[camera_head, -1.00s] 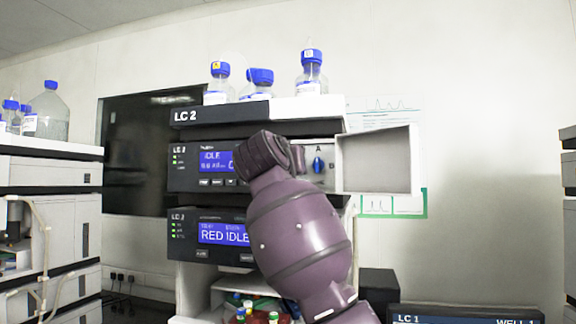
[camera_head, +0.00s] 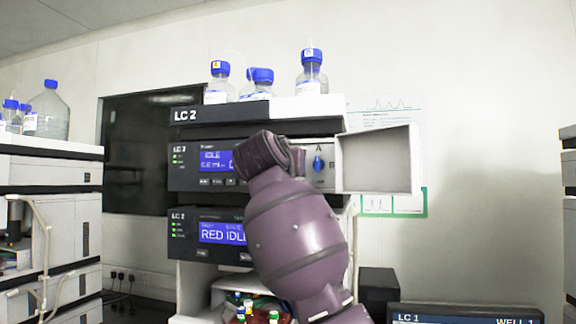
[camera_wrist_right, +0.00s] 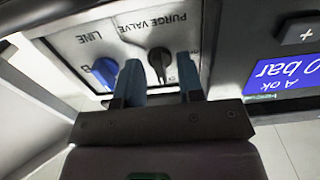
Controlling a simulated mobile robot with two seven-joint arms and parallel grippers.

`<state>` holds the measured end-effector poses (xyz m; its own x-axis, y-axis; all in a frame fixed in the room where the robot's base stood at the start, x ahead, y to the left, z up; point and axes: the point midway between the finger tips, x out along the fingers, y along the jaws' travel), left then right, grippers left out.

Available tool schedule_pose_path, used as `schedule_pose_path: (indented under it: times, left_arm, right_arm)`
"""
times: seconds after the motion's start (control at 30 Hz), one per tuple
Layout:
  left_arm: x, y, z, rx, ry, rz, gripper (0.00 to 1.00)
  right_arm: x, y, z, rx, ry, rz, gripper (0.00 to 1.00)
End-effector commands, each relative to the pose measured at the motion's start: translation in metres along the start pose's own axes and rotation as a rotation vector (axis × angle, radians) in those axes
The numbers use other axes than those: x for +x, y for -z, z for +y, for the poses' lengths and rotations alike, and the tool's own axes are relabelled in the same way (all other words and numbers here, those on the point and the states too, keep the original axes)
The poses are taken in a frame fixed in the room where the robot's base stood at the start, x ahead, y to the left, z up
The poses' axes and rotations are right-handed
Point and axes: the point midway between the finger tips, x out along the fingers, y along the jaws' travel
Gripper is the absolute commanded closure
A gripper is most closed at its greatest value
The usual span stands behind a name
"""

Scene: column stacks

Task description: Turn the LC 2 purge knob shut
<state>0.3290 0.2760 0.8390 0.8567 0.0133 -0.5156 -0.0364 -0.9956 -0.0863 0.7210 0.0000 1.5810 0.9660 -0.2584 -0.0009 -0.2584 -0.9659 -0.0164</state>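The LC 2 purge knob is a black knob (camera_wrist_right: 160,62) under the upside-down words PURGE VALVE in the right wrist view. Its pointer end is towards the fingertips. My right gripper (camera_wrist_right: 161,78) is open, with one blue-grey finger on each side of the knob and a gap to each. I cannot tell how deep the fingers reach around it. In the head view my purple right arm hides the purge knob and the gripper's fingers. The LC 2 stack (camera_head: 222,115) stands in the middle. My left gripper is not in view.
A blue LINE knob (camera_wrist_right: 101,72) sits close beside the purge knob; it also shows in the head view (camera_head: 318,163). An open compartment door (camera_head: 375,162) sticks out at the right. Bottles (camera_head: 262,82) stand on top. A lit pump display (camera_wrist_right: 290,75) is alongside.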

Motion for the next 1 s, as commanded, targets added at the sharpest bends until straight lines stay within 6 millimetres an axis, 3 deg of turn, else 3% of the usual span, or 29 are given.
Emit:
schedule_pose_path:
  times: [0.37,0.8,1.0]
  left_arm:
    - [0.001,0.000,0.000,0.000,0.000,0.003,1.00]
    - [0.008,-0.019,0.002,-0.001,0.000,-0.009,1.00]
    - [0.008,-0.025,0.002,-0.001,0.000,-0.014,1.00]
  right_arm:
    - [-0.006,0.000,0.000,0.000,0.001,0.002,0.65]
    - [-0.079,-0.002,-0.001,0.001,0.003,0.002,0.65]
    - [-0.101,-0.001,-0.001,0.000,0.001,0.001,0.65]
